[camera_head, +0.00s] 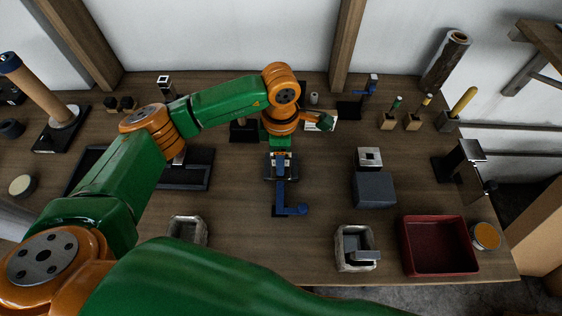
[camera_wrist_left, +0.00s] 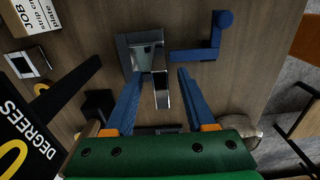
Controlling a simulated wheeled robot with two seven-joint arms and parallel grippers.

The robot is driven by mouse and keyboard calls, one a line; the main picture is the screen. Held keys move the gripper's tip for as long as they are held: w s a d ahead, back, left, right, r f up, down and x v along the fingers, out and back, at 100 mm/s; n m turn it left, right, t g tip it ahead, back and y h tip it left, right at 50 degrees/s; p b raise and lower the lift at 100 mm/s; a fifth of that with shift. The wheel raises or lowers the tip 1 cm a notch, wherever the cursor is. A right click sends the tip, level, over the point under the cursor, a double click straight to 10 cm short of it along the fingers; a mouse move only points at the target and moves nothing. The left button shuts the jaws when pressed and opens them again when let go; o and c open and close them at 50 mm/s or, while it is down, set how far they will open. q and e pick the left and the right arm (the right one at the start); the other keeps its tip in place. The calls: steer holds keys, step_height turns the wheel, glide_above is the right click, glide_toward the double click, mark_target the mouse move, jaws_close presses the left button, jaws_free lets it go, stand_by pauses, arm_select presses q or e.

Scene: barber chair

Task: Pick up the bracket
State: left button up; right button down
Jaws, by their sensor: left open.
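My left gripper (camera_head: 281,165) reaches down over the middle of the table, with its arm coming in from the left. In the wrist view its two blue fingers (camera_wrist_left: 158,100) are open and apart. A grey metal angled piece (camera_wrist_left: 139,56), which looks like the bracket, lies below them, and its upright part shows between the fingers, with no clear contact. A blue L-shaped piece (camera_wrist_left: 205,52) lies beside it; it also shows in the head view (camera_head: 293,210). In the head view the gripper hides most of the grey piece. My right gripper is not in view.
A dark grey block (camera_head: 374,190) stands right of the gripper. Grey trays (camera_head: 344,263) and (camera_head: 187,229) and a red tray (camera_head: 406,248) stand along the front. A black stand (camera_head: 445,170) is at the right. Bare tabletop lies around the blue piece.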

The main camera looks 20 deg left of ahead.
arm_select(q)
steer(key=shift+s+r, duration=0.1)
jaws_close()
stand_by(1.2)
